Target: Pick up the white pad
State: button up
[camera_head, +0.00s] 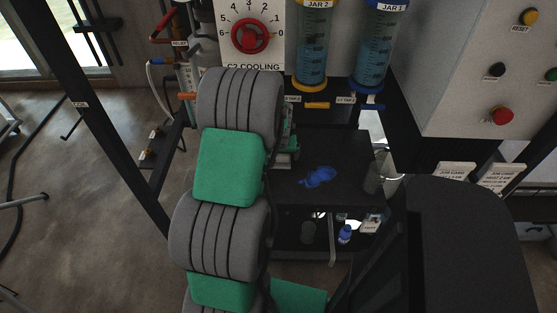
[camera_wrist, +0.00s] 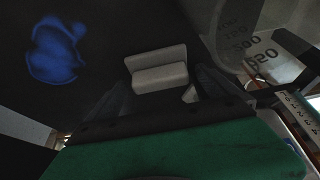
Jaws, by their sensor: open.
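The white pad (camera_wrist: 158,70) shows in the wrist view as a small pale grey block with rounded edges on the dark bench top (camera_wrist: 110,25). My gripper (camera_wrist: 163,92) is open, with one dark finger on each side of the pad's near side. The fingers look dim, and I cannot tell whether they touch the pad. In the head view my grey and green arm reaches over the bench and covers most of the gripper. I cannot make out the pad there.
A crumpled blue item (camera_head: 318,177) lies on the bench, left of the pad in the wrist view (camera_wrist: 55,50). A clear beaker (camera_head: 378,180) stands at the bench's right side, close right of the pad in the wrist view (camera_wrist: 262,42). Jar columns (camera_head: 312,55) stand behind.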

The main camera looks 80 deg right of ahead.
aim_at(279, 156)
jog(key=shift+d+f, duration=0.1)
jog(key=shift+f, duration=0.15)
jog(key=c, duration=1.3)
jog(key=shift+o, duration=0.2)
jog(key=shift+r, duration=0.1)
jog(key=shift+w+r, duration=0.1)
jog(key=shift+r, duration=0.35)
jog(key=v, duration=0.3)
jog(key=shift+d+r, duration=0.25)
jog(key=shift+d, duration=0.05)
jog(key=s+a+r, duration=0.7)
jog(key=a+r, duration=0.1)
jog(key=a, duration=0.3)
jog(key=shift+a+r, duration=0.25)
jog(key=shift+r, duration=0.15)
